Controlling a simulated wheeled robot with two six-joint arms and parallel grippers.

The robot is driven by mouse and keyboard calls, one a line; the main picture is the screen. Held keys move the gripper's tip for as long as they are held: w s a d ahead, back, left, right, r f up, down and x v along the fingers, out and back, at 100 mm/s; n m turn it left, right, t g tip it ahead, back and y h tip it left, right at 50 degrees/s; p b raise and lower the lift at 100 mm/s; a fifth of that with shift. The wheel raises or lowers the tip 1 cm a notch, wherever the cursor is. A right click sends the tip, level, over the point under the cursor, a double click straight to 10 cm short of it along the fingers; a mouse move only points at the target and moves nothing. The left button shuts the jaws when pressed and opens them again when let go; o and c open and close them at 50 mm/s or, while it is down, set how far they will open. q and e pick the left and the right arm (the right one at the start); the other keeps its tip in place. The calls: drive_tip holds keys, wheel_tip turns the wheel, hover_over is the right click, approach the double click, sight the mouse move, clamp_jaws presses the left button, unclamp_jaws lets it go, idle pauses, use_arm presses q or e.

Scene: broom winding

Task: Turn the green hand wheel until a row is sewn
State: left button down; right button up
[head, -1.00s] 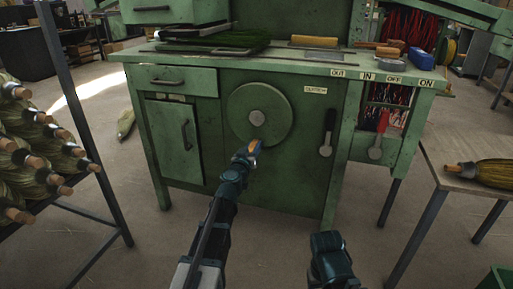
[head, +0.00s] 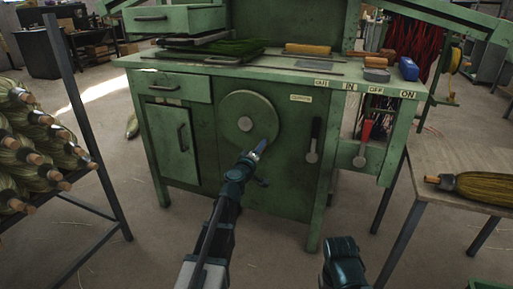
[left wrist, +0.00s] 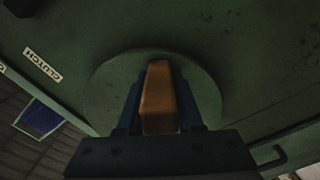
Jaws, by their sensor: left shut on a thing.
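The green hand wheel (head: 238,108) is a round disc with a pale hub on the front of the green machine cabinet (head: 285,190). My left gripper (head: 259,149) is at the wheel's lower right. In the left wrist view its two dark fingers are shut on an orange-brown handle (left wrist: 158,95), with the wheel disc (left wrist: 205,92) behind it. In the head view the fingers hide most of the handle. A dark part of my right arm (head: 343,262) shows at the bottom; its fingers are not visible. I see no sewn row from here.
A black lever (head: 315,138) and a red-handled lever (head: 364,143) are right of the wheel. A rack of broom heads (head: 35,150) stands left. A table (head: 455,155) with a broom head (head: 478,187) stands right. Floor in front is clear.

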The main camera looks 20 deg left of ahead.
use_arm(q)
drive_tip(key=d+r+n+p, duration=0.1)
drive_tip(key=n, duration=0.1)
drive_tip(key=r+n+p, duration=0.1)
drive_tip(key=r, duration=0.1)
drive_tip(key=shift+d+n, duration=0.4)
drive_tip(key=shift+d+r+n+p, duration=0.2)
drive_tip(key=shift+r+n+p, duration=0.6)
drive_tip(key=shift+n, duration=0.15)
drive_tip(key=shift+d+r+n+p, duration=0.15)
drive_tip(key=shift+r+n+p, duration=0.5)
drive_tip(key=shift+n+p, duration=0.25)
use_arm(e)
drive_tip(key=shift+r, duration=2.85)
use_arm(q)
drive_tip(key=c, duration=0.6)
unclamp_jaws()
drive_tip(key=shift+o, duration=0.2)
drive_tip(key=shift+s, duration=0.15)
